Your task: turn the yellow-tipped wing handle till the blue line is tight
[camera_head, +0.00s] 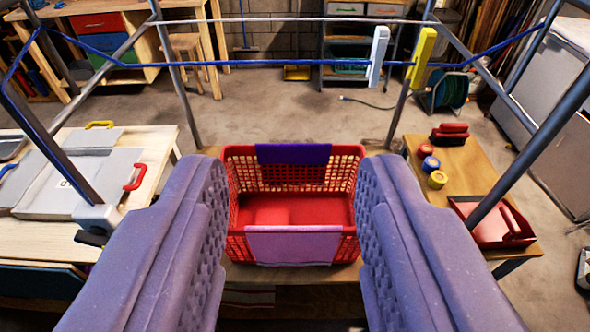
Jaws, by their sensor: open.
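My gripper (293,185) is open, with its two purple padded fingers wide apart and nothing between them. Beyond the gap is a red basket. The blue line (270,63) runs around the metal frame, crossing the back at the top of the view. A white peg (378,55) and a yellow peg (422,58) hang on it at the right. A pale grey fitting (97,215) sits on the left front post, left of my left finger, with a dark part under it. I cannot make out a yellow-tipped wing handle; my left finger may hide part of it.
The red basket (352,160) has purple cloths over its rims. A left bench (150,150) holds grey cases. A right table (470,165) holds tape rolls, a red brush and a red tray (525,232). Metal posts (178,85) rise around. Floor behind is mostly clear.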

